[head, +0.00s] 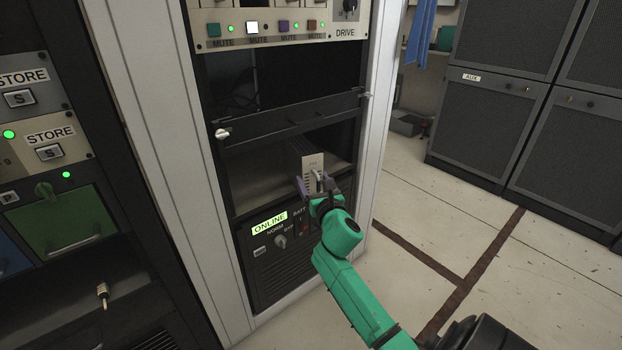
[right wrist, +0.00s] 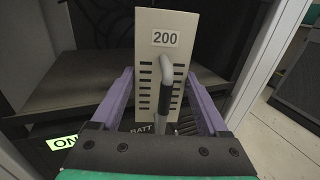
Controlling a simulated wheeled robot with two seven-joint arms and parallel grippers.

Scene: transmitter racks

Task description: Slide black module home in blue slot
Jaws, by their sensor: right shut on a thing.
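My right gripper (head: 318,185) is shut on a module with a pale beige front plate (head: 313,162). In the right wrist view the plate (right wrist: 151,60) bears the label "200", rows of dark vent slots and a grey bar handle. The purple fingers (right wrist: 160,100) close on its two sides. The module's body looks dark grey in the head view. It is upright at the mouth of an open rack bay; whether it touches the shelf I cannot tell. A blue panel or slot (head: 12,256) shows partly at the far left edge. My left gripper is not in view.
The open bay's shelf (head: 255,192) lies above a black unit (head: 275,260) marked "ONLINE". A green module (head: 62,218) sits in the left rack, above a dark ledge with a small brass plug (head: 102,292). A pale rack post (head: 165,150) stands between. Floor at right is clear.

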